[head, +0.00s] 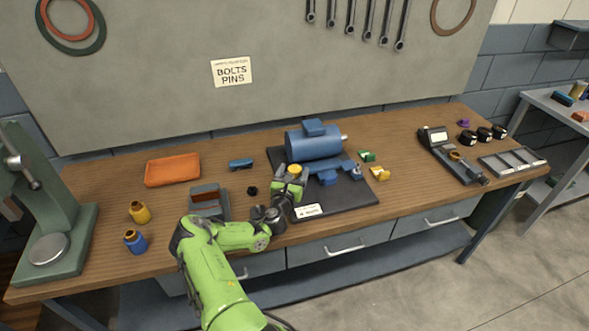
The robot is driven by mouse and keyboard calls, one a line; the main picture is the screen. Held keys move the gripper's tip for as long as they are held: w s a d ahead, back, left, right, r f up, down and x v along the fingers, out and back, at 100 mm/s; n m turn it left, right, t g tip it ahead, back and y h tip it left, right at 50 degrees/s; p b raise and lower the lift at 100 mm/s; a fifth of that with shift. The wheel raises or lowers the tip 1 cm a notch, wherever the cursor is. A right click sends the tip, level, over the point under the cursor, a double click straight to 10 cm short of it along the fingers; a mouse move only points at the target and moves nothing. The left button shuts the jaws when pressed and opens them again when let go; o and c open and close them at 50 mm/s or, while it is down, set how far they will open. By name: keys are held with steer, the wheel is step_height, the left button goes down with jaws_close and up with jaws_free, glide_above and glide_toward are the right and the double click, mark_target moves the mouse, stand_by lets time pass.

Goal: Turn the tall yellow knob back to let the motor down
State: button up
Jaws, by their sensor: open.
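A blue motor (313,146) with a light shaft at its right end sits over a blue base (345,165) on a dark mat (347,196). A yellow knob (294,170) shows at the left front of the motor. My gripper (289,178) is open at the knob, with the knob's top showing between or just beyond the fingers. I cannot tell whether the fingers touch it. The knob's lower part is hidden by my gripper. Any gap under the motor is too small to tell.
Green (367,156) and yellow (380,173) small parts lie right of the motor. An orange tray (172,170), a blue part (240,164) and a grey block (209,201) are on the left. A green press (45,215) stands far left, a gauge device (452,156) at right.

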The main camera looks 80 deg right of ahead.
steer(key=shift+d, duration=0.8)
steer(key=shift+f, duration=0.1)
steer(key=c, duration=0.9)
